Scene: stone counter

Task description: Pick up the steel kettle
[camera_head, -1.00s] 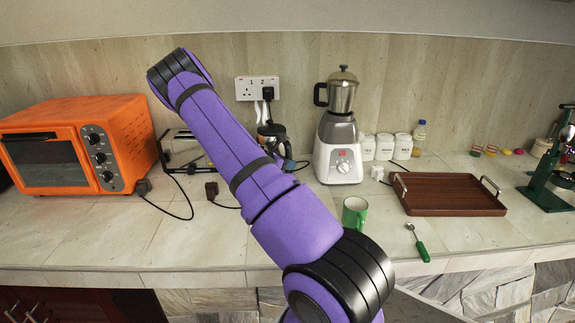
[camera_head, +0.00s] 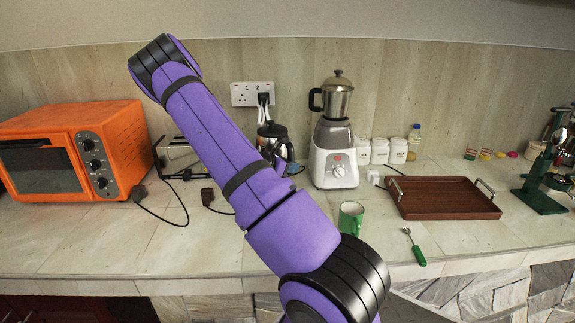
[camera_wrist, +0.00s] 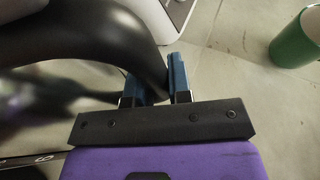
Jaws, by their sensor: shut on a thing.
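The steel kettle (camera_head: 276,145), with a dark lid and black handle, is at the back of the counter, left of the blender. My arm hides part of it in the head view. In the wrist view its black handle (camera_wrist: 112,38) curves in from the upper left, and its shiny body (camera_wrist: 35,98) is blurred at the left. My gripper (camera_wrist: 163,82) has blue fingers, one on each side of the handle's lower end, shut on it. I cannot tell whether the kettle's base touches the counter.
A blender (camera_head: 334,150) stands close to the right of the kettle, a toaster (camera_head: 180,155) to its left. A green mug (camera_head: 351,217), a green-handled spoon (camera_head: 415,247) and a wooden tray (camera_head: 442,197) lie to the front right. An orange oven (camera_head: 75,150) fills the left.

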